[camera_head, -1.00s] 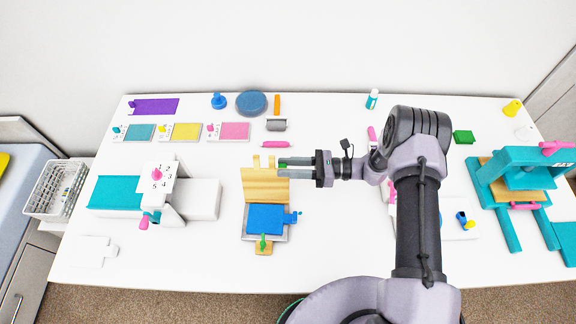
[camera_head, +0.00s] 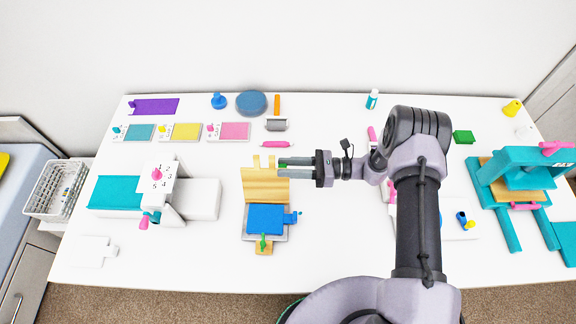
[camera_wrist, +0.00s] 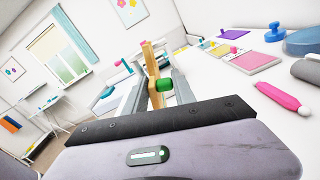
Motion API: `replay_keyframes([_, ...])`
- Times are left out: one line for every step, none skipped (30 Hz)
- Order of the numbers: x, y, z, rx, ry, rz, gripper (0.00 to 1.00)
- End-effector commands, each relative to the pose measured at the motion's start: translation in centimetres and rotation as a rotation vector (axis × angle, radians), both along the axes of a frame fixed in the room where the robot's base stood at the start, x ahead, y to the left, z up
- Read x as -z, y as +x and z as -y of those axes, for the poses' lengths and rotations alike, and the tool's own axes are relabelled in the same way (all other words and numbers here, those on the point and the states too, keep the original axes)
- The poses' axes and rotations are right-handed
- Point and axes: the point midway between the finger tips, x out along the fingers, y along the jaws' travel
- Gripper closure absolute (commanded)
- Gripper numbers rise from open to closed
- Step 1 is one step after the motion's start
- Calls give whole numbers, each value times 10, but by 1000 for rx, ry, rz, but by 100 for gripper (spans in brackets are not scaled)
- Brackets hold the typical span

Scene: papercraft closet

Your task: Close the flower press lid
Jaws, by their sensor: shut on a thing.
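The flower press stands near the middle of the table. Its wooden lid (camera_head: 264,188) is raised, with the blue pad (camera_head: 266,219) on the base uncovered in front of it. A green latch piece (camera_head: 263,242) is at the base's near edge. My gripper (camera_head: 283,168) reaches in from the right at the lid's upper edge. In the wrist view the wooden lid (camera_wrist: 152,68) stands on edge between the fingers, with a green knob (camera_wrist: 165,86) on it. The fingers are shut on this green knob, and the contact is partly hidden.
A white machine with a teal bed (camera_head: 115,191) stands left of the press. A pink roller (camera_head: 276,144) and a grey cylinder (camera_head: 276,125) lie behind it. A teal press (camera_head: 515,170) is at the far right. The table in front of the flower press is clear.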

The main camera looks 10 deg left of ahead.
Motion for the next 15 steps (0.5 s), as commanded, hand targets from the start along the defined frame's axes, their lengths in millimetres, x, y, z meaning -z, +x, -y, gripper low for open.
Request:
replay_keyframes([0, 1, 0, 3, 0, 4, 100])
replay_keyframes([0, 1, 0, 3, 0, 4, 100])
replay_keyframes([0, 1, 0, 3, 0, 4, 100])
replay_keyframes([0, 1, 0, 3, 1, 4, 100])
replay_keyframes([0, 1, 0, 3, 1, 5, 100])
replay_keyframes([0, 1, 0, 3, 1, 6, 100])
replay_keyframes([-1, 1, 0, 3, 2, 8, 100])
replay_keyframes([-1, 0, 0, 3, 3, 12, 100])
replay_keyframes([-1, 0, 1, 3, 4, 18, 100])
replay_keyframes([-1, -1, 1, 3, 5, 22, 100])
replay_keyframes([-1, -1, 1, 3, 6, 26, 100])
replay_keyframes([-2, -2, 1, 3, 7, 29, 100])
replay_keyframes([-2, -2, 1, 3, 7, 31, 100])
replay_keyframes([-2, -2, 1, 3, 8, 34, 100])
replay_keyframes([-2, -3, 1, 3, 9, 39, 100])
